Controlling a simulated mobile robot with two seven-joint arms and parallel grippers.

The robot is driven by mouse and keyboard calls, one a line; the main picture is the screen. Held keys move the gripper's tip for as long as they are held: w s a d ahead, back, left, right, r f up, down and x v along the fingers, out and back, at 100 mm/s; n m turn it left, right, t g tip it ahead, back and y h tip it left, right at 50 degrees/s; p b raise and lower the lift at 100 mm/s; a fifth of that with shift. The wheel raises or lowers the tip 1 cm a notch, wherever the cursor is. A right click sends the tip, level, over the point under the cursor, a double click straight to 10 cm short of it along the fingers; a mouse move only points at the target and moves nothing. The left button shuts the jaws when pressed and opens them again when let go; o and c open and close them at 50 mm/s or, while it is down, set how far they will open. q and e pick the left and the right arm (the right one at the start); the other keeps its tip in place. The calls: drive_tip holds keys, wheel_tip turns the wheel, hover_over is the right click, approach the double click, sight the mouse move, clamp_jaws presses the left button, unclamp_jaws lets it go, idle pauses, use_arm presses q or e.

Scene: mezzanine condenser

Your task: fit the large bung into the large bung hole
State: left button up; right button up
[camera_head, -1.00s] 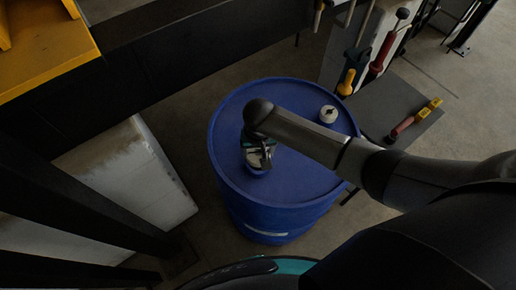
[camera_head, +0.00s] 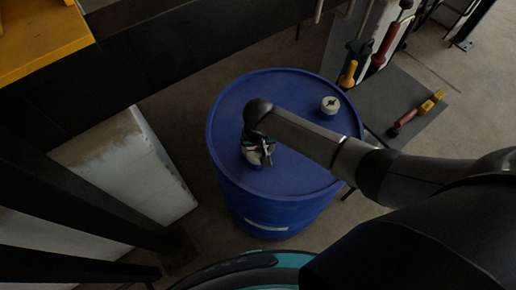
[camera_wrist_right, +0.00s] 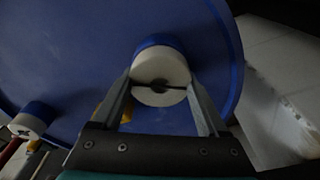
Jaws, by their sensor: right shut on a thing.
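A blue drum (camera_head: 300,180) stands upright in the middle of the head view. My right gripper (camera_head: 258,158) points down at the left part of its lid. It is shut on a white round bung with a dark slot, the large bung (camera_wrist_right: 160,70). In the right wrist view the two fingers (camera_wrist_right: 160,88) hold the bung's sides. A blue collar (camera_wrist_right: 157,47) shows right behind the bung; I cannot tell whether the bung is seated in the hole. A second white bung (camera_head: 330,105) sits at the lid's far right. My left gripper is not in view.
A dark mat (camera_head: 378,92) with a red and yellow tool (camera_head: 418,113) lies right of the drum. Red- and yellow-handled tools (camera_head: 385,48) hang behind it. A white block (camera_head: 135,175) stands left, and a dark beam (camera_head: 180,50) runs behind.

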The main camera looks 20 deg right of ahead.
drive_tip(key=o, duration=1.2)
drive_tip(key=shift+s+f, duration=0.15)
drive_tip(key=shift+f, duration=0.1)
drive_tip(key=shift+o, duration=0.2)
drive_tip(key=shift+s+d, duration=0.1)
drive_tip(key=shift+d, duration=0.05)
wheel_tip(320, 180, up, 16)
drive_tip(key=s+p, duration=0.1)
drive_tip(key=p, duration=0.2)
drive_tip(key=shift+s+a+f, duration=0.2)
drive_tip(key=shift+a, duration=0.25)
drive_tip(key=shift+s, duration=0.1)
